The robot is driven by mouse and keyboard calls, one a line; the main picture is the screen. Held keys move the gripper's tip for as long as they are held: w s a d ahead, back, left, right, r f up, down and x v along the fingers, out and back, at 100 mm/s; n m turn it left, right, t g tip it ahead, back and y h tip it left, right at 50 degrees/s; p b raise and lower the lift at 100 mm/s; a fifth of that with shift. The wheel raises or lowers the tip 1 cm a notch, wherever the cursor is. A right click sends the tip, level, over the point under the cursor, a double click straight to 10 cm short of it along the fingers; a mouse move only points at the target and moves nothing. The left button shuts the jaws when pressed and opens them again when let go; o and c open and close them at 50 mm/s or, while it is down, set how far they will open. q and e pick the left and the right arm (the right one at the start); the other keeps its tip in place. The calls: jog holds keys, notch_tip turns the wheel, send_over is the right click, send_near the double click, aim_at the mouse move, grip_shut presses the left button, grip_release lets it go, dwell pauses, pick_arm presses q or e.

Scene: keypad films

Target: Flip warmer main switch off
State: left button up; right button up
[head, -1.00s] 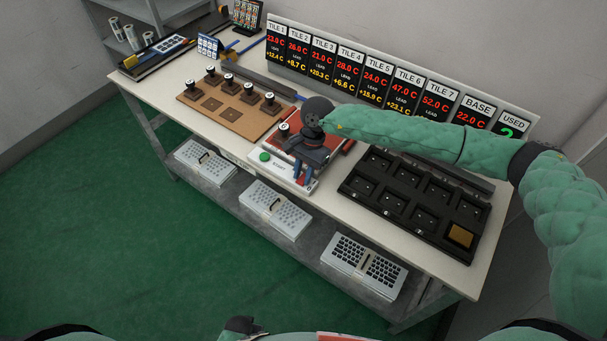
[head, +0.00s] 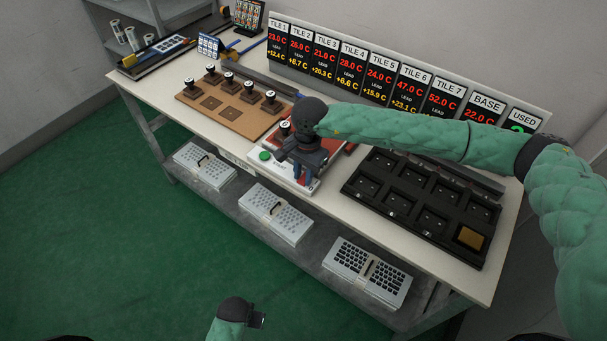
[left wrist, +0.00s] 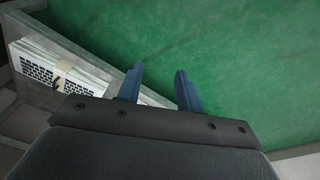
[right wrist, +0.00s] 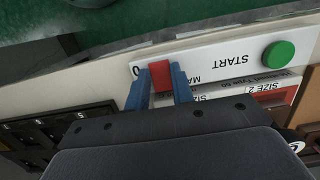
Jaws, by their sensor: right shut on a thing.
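The warmer (head: 264,170) is a white-fronted unit with a red top at the middle of the bench's front edge. In the right wrist view its white front panel (right wrist: 215,60) carries a green START button (right wrist: 278,55) and a red main switch (right wrist: 160,72) beside a "0" mark. My right gripper (right wrist: 160,80) has its blue fingers on either side of the red switch and is shut on it.
A black tray (head: 392,212) with square pockets and one gold block lies to the right. A brown board (head: 195,102) with several stamps lies to the left. Temperature displays (head: 375,78) stand behind. Keyboards (head: 368,271) lie on the lower shelf. The green floor in front is clear.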

jog(key=o, duration=1)
pick_arm(q)
jog(key=shift+s+f, duration=0.1)
pick_arm(e)
jog(key=shift+r, duration=0.3)
jog(key=r+b, duration=0.1)
jog(key=r, duration=0.3)
jog(key=r+b, duration=0.1)
jog(key=r, duration=0.1)
jog(key=shift+w+d+r+b, duration=0.1)
jog(key=shift+w+d+b, duration=0.2)
jog(key=shift+w, duration=0.1)
pick_arm(q)
notch_tip(320, 180, up, 12)
jog(key=shift+w+d+f, duration=0.15)
jog(key=shift+w+d, duration=0.05)
jog(key=shift+d, duration=0.1)
pick_arm(e)
jog(key=shift+r, duration=0.4)
